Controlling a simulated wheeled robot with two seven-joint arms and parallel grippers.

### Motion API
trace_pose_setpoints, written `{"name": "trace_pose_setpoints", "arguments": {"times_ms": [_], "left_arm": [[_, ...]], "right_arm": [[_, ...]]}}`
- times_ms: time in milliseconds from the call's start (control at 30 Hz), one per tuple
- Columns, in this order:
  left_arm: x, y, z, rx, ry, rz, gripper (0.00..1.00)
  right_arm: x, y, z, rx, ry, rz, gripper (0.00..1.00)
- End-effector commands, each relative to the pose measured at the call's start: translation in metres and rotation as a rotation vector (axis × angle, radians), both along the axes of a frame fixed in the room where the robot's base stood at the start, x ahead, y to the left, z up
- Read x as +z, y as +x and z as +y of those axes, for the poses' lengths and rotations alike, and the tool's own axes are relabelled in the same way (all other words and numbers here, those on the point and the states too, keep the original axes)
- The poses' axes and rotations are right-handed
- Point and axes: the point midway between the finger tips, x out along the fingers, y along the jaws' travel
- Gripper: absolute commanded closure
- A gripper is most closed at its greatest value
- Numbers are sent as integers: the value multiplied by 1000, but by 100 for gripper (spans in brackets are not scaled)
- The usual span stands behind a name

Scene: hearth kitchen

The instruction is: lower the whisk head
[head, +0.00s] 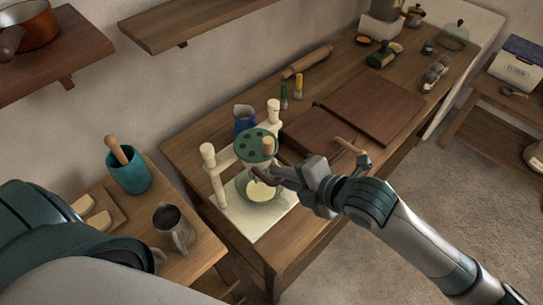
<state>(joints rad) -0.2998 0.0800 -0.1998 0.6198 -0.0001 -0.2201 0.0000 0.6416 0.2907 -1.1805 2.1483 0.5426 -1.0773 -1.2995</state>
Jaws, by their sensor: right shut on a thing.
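The whisk stand has two cream posts (214,177) on a pale base (243,225), on the near left part of the wooden table. My right gripper (270,174) is shut at the front of the stand, just under the disc and above the bowl. It seems to hold part of the whisk head, but its fingers hide the grip. My left gripper is out of view; only its arm shows at lower left.
Wooden boards (372,105) lie right of the stand. A blue jug (244,118) stands behind it. A side table at left holds a teal crock (128,172) and a metal pitcher (174,228). A rolling pin (307,62) lies farther back. Shelves hang above.

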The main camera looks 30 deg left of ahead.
Motion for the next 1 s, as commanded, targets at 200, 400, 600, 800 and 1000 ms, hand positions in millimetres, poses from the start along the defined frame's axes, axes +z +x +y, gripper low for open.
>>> {"name": "trace_pose_setpoints", "arguments": {"times_ms": [200,400,600,800,1000], "left_arm": [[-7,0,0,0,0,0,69],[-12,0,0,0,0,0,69],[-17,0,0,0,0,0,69],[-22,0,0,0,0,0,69],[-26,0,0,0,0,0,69]], "right_arm": [[-11,0,0,1,-2,0,100],[-19,0,0,0,-1,-1,100],[-27,0,-1,0,-1,-1,100],[-36,0,0,1,-1,0,100],[-44,0,-1,1,-1,0,100]]}}
